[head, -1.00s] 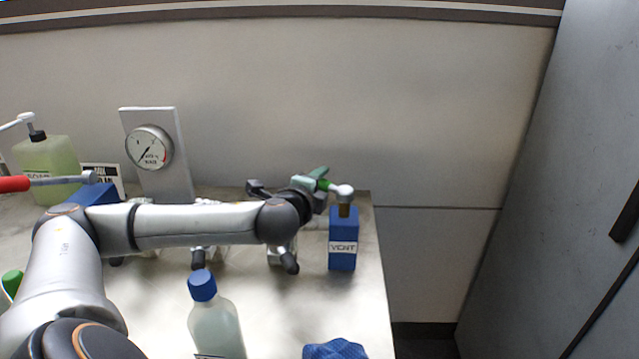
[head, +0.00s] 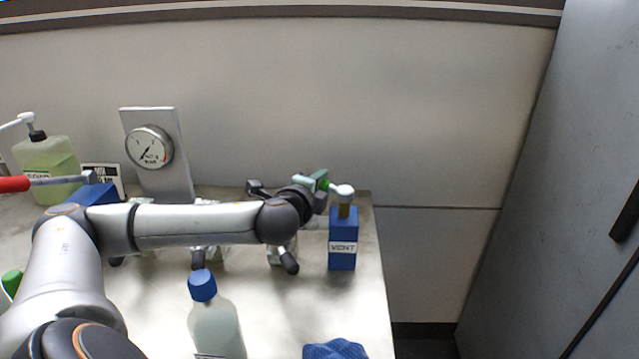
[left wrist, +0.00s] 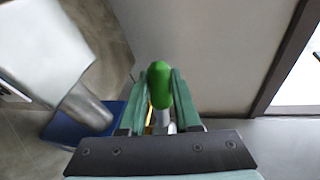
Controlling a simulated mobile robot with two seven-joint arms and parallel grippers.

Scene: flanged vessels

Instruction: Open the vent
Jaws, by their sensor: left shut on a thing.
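The vent is a blue block (head: 342,246) labelled VENT at the right end of the bench. A brass stem and a pale round knob (head: 344,190) top it, and a green-tipped lever runs left from the knob. My left gripper (head: 321,182) is at that lever, left of the knob. In the left wrist view the green lever tip (left wrist: 159,84) sits between the two green fingers, which are shut on it. The blue block (left wrist: 70,130) and the blurred pale knob (left wrist: 40,50) show at the left there. My right gripper is not in view.
A pressure gauge (head: 150,148) on a pale panel stands at the back. A blue-capped bottle (head: 215,318) and a blue cloth (head: 335,349) are in front. A red-handled lever (head: 40,182) and a soap bottle (head: 48,165) are at left. Bare bench lies right of the vent.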

